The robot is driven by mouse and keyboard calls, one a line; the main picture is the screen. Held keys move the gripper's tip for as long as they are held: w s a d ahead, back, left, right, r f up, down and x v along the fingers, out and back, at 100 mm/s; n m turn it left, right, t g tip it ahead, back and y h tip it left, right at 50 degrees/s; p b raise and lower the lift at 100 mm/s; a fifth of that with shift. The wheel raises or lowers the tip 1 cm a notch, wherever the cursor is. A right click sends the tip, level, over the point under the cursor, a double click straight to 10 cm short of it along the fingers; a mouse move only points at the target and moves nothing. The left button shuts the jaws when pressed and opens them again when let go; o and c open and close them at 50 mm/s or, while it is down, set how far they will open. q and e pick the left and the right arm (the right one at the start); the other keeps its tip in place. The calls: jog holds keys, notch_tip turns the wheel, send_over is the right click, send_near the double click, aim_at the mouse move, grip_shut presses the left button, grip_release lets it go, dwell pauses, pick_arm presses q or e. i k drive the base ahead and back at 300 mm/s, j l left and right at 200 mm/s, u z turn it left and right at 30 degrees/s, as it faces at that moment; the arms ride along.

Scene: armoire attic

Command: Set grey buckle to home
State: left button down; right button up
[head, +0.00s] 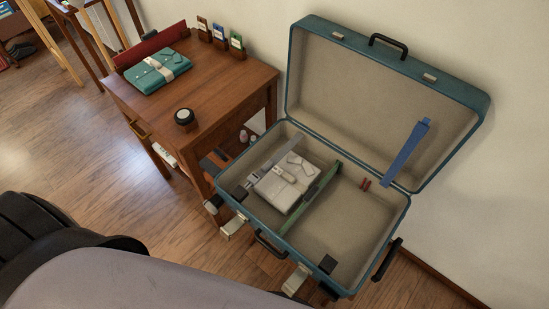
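An open teal suitcase (407,215) stands at the right with its lid (318,70) raised against the wall. A grey strap (281,152) lies at the left of its base, beside folded pale clothes (274,192). A small light grey piece (253,177) shows at the strap's near end; I cannot tell if it is the grey buckle. A green strip (312,200) crosses the base right of the clothes. A blue strap (408,152) slants across the lid's right side. Neither of my grippers is in view.
A wooden table (213,95) left of the suitcase holds a teal folded bundle (158,72), a dark round object (185,117) and several small coloured cards in holders. Small dark red items (365,184) lie in the suitcase's right half. Floor is open at left.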

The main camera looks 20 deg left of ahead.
aim_at(253, 180)
jog(key=k+u, duration=0.1)
jog(key=u, duration=0.35)
jog(key=k+u, duration=0.15)
jog(key=u, duration=0.25)
jog(key=k+l+u, duration=0.15)
jog(key=u, duration=0.3)
jog(key=k+l+u, duration=0.2)
jog(key=l+u, duration=0.25)
jog(key=k+u, duration=0.2)
jog(key=u, duration=0.25)
